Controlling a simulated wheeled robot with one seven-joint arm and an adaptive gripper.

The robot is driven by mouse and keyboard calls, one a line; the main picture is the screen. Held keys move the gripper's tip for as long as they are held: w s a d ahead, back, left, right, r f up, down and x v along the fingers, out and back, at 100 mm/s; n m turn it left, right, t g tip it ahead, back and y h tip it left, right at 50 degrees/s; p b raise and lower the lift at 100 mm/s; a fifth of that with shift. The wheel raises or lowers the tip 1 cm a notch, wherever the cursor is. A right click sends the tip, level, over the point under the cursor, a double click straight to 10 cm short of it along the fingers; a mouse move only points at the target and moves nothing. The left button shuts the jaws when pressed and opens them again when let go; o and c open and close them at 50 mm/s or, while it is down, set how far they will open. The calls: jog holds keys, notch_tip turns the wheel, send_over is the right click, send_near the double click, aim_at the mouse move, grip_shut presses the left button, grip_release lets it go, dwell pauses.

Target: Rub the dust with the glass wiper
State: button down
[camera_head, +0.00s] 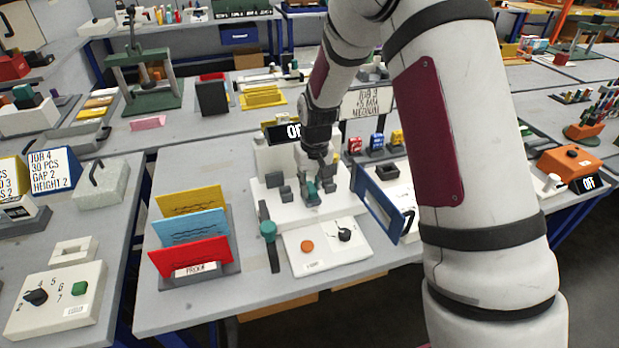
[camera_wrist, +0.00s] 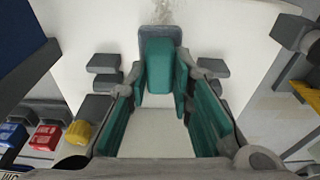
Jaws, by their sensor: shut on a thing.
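My gripper (camera_head: 313,178) reaches down over the white bed of the plotter. In the wrist view, its teal-padded fingers (camera_wrist: 160,84) close on a teal block with a grey base, which I take to be the glass wiper (camera_wrist: 158,66). The wiper is at the white plate (camera_wrist: 95,30); I cannot tell whether it touches it. A grey speckled patch, apparently the dust (camera_wrist: 161,12), lies just beyond the wiper at the top of the wrist view. In the head view the gripper largely hides the wiper and the dust cannot be made out.
Grey blocks (camera_wrist: 104,63) stand beside the fingers on the plate. A blue-framed panel (camera_head: 380,202) stands to the right. A teal knob on a dark bar (camera_head: 268,230) and a control panel (camera_head: 325,247) lie in front. Colored cards (camera_head: 195,228) stand in a rack to the left.

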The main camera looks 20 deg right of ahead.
jog(key=shift+s+f+p, duration=0.1)
jog(key=shift+s+p, duration=2)
jog(key=shift+s, duration=2.25)
notch_tip(320, 180, up, 6)
jog(key=p, duration=0.2)
jog(key=shift+w+p, duration=0.15)
jog(key=shift+p, duration=0.15)
notch_tip(320, 180, up, 3)
jog(key=shift+r+p, duration=0.1)
jog(key=shift+p, duration=0.5)
jog(key=shift+w+f+b, duration=0.15)
jog(key=shift+f+b, duration=0.05)
jog(key=shift+b, duration=0.2)
